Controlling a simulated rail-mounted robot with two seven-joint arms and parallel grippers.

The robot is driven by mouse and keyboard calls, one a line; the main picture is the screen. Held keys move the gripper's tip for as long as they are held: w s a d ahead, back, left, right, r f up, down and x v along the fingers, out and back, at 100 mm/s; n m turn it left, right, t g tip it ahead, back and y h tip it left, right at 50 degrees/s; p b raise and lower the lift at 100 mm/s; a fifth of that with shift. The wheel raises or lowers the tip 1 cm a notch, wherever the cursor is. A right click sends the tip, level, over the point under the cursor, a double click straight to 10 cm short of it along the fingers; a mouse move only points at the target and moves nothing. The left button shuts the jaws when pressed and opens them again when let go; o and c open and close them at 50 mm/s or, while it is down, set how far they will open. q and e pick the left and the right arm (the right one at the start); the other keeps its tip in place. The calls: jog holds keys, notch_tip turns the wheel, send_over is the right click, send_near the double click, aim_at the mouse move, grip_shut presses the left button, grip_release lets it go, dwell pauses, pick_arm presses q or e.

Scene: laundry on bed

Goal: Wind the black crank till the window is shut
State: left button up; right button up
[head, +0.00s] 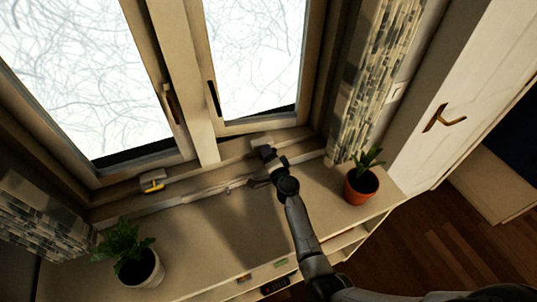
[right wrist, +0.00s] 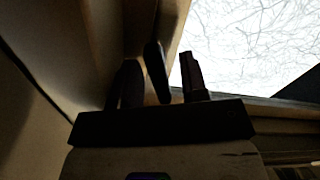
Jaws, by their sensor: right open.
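The window's right sash (head: 262,124) stands above the sill, with a black handle (head: 213,97) on its left side; how far it stands ajar is hard to tell. My right gripper (head: 266,153) is at the bottom of the window frame, below this sash. In the right wrist view its dark jaws are open. A dark, elongated piece (right wrist: 156,72) shows between them, apparently the black crank; contact cannot be made out in the dim light. In the head view the crank is not clearly distinguishable from my gripper. My left gripper is not in view.
A potted plant in an orange pot (head: 361,186) stands right of my right arm. Another in a white pot (head: 140,268) stands at the left. A small yellow-marked fitting (head: 152,182) sits on the lower frame. The sill top (head: 205,232) between is mostly clear. Curtains hang at both sides.

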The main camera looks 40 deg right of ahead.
grip_shut()
dwell(0.3)
jog(key=shift+m, duration=0.4)
